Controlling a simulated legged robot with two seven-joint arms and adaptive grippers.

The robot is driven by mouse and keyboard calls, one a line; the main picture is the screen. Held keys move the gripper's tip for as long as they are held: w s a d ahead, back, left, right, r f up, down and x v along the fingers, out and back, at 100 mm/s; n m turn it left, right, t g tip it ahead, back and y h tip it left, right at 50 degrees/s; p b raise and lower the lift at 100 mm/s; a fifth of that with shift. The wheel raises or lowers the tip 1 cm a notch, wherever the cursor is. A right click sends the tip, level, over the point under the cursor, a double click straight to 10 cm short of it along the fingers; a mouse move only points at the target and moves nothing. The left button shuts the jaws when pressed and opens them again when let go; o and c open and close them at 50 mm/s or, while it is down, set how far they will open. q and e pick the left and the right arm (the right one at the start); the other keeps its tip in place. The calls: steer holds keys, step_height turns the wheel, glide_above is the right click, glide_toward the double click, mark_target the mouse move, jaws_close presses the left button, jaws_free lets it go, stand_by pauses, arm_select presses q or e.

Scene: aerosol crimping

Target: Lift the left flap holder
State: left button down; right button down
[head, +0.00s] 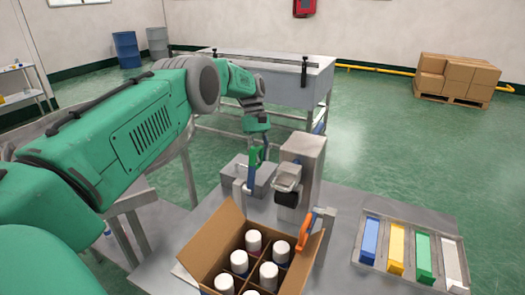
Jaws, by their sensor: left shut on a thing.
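I cannot tell whether the holder still touches the box flap. A second flap holder, with an orange handle (305,230), sits at the box's right side. Inside the box, several white-capped cans (239,261) stand in divided compartments. My right gripper is not in view.
A grey crimping machine (303,155) stands just behind the box on the grey table (340,208). A tray at right holds blue (370,240), yellow (396,250), green (423,258) and white (450,262) blocks. The table between machine and tray is clear.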

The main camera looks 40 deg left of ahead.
arm_select(q)
steer(key=shift+f, duration=0.3)
steer(key=shift+d, duration=0.1)
steer(key=c, duration=1.6)
jaws_free()
steer(key=shift+w+f, duration=0.15)
steer(key=shift+w, duration=0.05)
steer(key=shift+r, duration=0.2)
steer(key=r, duration=0.8)
steer(key=shift+w+a+r, duration=0.15)
steer(key=shift+a+r, duration=0.15)
steer(key=shift+r, duration=0.05)
steer(key=shift+d+r, duration=0.3)
steer(key=shift+r, duration=0.3)
